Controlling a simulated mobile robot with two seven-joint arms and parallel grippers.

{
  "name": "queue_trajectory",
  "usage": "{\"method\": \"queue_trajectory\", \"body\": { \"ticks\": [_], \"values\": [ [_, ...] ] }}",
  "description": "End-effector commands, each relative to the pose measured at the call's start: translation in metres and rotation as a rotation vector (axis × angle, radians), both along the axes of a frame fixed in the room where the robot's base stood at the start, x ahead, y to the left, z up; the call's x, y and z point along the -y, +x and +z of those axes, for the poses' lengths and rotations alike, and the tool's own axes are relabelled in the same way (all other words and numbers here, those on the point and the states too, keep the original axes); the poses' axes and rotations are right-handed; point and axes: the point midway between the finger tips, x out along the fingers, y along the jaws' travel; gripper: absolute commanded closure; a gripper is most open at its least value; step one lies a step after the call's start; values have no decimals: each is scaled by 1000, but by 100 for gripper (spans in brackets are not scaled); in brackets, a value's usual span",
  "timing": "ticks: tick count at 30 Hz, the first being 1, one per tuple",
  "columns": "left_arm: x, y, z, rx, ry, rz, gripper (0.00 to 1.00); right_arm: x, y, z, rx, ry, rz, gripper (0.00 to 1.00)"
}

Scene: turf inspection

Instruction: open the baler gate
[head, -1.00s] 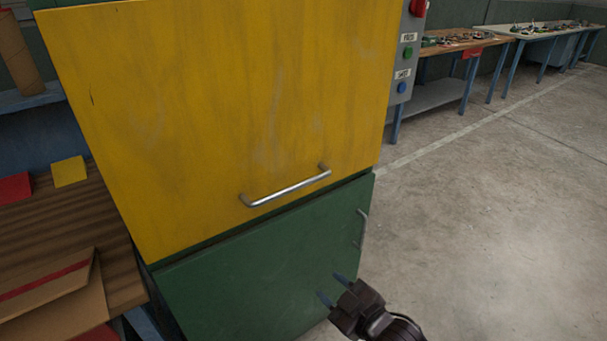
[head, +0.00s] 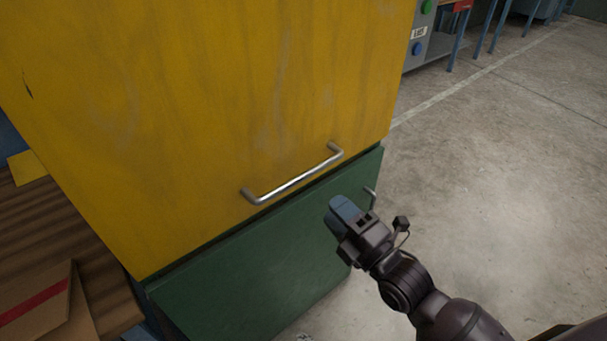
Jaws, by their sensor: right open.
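The yellow baler gate (head: 220,100) fills the upper left and middle of the head view and is shut above the green lower panel (head: 250,270). A silver bar handle (head: 295,184) sits near the gate's lower edge. My right gripper (head: 339,212) is open and empty, in front of the green panel, below and right of the handle, and apart from it. The gripper hides part of the green panel. My left gripper is out of view.
A smaller handle (head: 369,191) shows at the green panel's right edge. A grey control box (head: 421,38) with green and blue buttons is at upper right. A wooden bench (head: 65,235) with cardboard (head: 45,305) stands at left. The concrete floor (head: 500,180) at right is clear.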

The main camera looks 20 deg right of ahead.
Motion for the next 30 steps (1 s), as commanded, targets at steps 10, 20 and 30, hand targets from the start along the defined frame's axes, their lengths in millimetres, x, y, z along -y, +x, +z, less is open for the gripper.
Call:
{"method": "queue_trajectory", "body": {
  "ticks": [10,20,30],
  "values": [
    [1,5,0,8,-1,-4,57,-17,46,9,-1,5,2,59],
    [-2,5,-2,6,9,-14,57,-31,85,17,-2,3,1,59],
    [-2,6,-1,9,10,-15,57,-34,95,20,-3,2,1,59]
  ]
}}
